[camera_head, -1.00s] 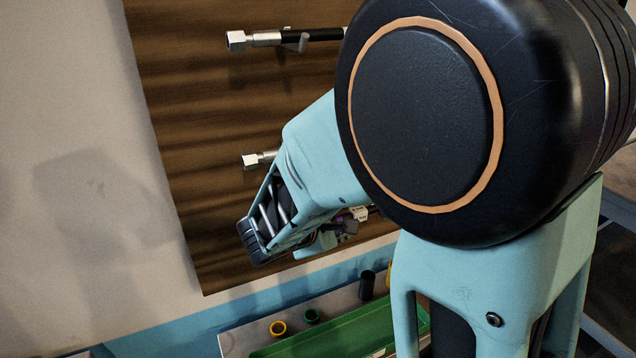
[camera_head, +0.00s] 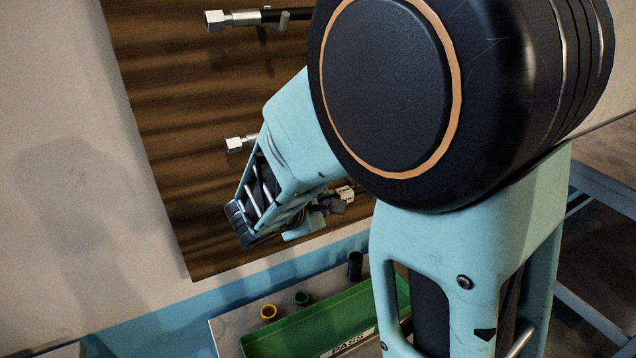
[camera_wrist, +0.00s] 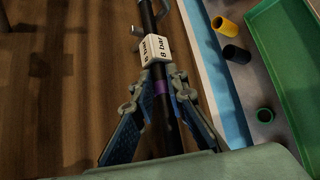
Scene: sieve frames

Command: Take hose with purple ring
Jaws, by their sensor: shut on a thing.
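The black hose with the purple ring (camera_wrist: 162,87) runs lengthwise through the wrist view. A white "8 bar" tag (camera_wrist: 155,51) sits on it just beyond the ring. My gripper (camera_wrist: 160,80) is shut on this hose, with one finger on each side at the ring, close to the tag. In the head view, my gripper (camera_head: 325,207) is mostly hidden behind my arm, and the white tag (camera_head: 345,193) shows beside it in front of the brown board (camera_head: 190,200). Most of the held hose is hidden there.
Another hose (camera_head: 265,17) hangs at the top of the board on a peg. A metal fitting (camera_head: 240,143) shows below it.

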